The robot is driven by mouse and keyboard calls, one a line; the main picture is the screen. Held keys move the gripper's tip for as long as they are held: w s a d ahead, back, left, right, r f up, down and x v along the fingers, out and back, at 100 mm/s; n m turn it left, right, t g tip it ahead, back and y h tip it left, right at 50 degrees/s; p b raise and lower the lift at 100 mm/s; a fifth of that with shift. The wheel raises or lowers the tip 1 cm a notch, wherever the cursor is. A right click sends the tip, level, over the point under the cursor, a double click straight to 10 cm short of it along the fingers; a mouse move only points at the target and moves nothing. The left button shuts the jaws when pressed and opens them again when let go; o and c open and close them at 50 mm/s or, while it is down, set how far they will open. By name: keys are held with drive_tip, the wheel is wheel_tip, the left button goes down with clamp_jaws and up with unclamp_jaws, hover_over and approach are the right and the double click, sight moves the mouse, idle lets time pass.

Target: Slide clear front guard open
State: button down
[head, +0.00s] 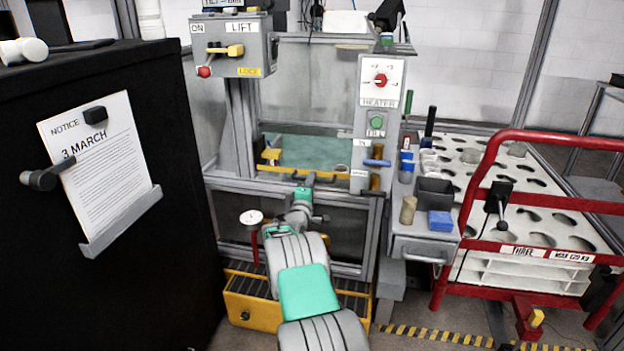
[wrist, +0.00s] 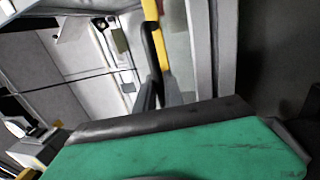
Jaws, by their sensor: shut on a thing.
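The machine's clear front guard shows in the head view as a see-through panel (head: 335,148) in front of a green-lit chamber. A yellow handle bar (head: 275,170) runs along its lower edge. My gripper (head: 309,179) is at the middle of this bar and shut on it. My wrist hides part of the bar, and the fingertips are small in this view. In the wrist view, the yellow bar (wrist: 161,35) runs down to the dark finger of my gripper (wrist: 158,85), beside a pale see-through panel. The exact finger contact is partly hidden.
A control box with a lift lever (head: 235,51) is above left, and a heater panel (head: 381,83) is at right. A black cabinet (head: 190,190) stands close on the left. A red-railed cart (head: 470,215) stands on the right.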

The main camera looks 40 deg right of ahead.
idle(0.3)
drive_tip(key=c, duration=1.5)
unclamp_jaws()
drive_tip(key=shift+o, duration=0.2)
drive_tip(key=p+v, duration=0.1)
drive_tip(key=v, duration=0.6)
drive_tip(key=shift+s+a+f+p, duration=0.1)
drive_tip(key=shift+s+a+p, duration=0.1)
drive_tip(key=shift+a+p, duration=0.15)
